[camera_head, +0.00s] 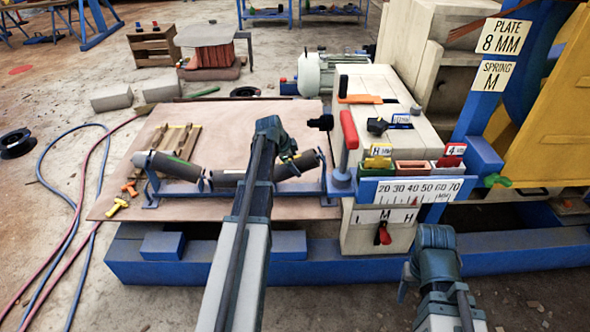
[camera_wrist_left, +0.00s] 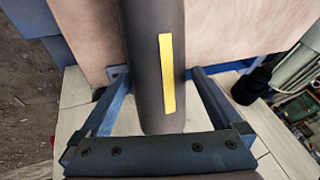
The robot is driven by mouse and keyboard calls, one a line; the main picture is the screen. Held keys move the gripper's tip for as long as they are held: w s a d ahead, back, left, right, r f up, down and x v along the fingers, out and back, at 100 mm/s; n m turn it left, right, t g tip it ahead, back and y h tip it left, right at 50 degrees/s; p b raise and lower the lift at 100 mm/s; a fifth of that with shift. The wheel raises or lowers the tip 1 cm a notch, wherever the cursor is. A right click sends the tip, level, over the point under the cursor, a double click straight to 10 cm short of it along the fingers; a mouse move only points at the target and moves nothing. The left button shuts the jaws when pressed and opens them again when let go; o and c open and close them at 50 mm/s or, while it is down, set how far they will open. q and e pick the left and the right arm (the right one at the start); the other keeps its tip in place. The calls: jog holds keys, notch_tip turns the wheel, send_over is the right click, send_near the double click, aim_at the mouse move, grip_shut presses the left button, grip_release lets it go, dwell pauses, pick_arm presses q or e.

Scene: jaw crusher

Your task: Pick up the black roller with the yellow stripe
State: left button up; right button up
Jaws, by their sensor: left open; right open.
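The black roller with the yellow stripe (camera_wrist_left: 150,50) runs between the fingers of my left gripper (camera_wrist_left: 160,77) in the left wrist view. The yellow stripe (camera_wrist_left: 167,75) faces the camera. The fingers are open on both sides of the roller, and I cannot tell whether they touch it. In the head view this roller (camera_head: 304,162) is the right one on the blue roller frame (camera_head: 235,197), tilted and partly hidden by my left wrist. My right gripper (camera_head: 405,283) is low at the lower right, away from the rollers, and its fingers are mostly hidden.
Another dark roller (camera_head: 175,167) lies at the frame's left end. A red-handled lever (camera_head: 349,130) stands close right of the striped roller. Labelled bins (camera_head: 412,166) and a number scale (camera_head: 412,190) are further right. A yellow-handled tool (camera_head: 117,206) lies on the brown sheet.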

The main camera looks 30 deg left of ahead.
pick_arm(q)
jog(key=b+x, duration=0.2)
jog(key=x, duration=0.1)
jog(key=b+x, duration=0.1)
jog(key=b, duration=0.1)
jog(key=shift+s+f, duration=0.15)
jog(key=shift+f, duration=0.25)
jog(key=shift+w+f+b, duration=0.25)
jog(key=shift+f+b, duration=0.05)
jog(key=shift+b, duration=0.1)
jog(key=shift+r, duration=0.1)
grip_shut()
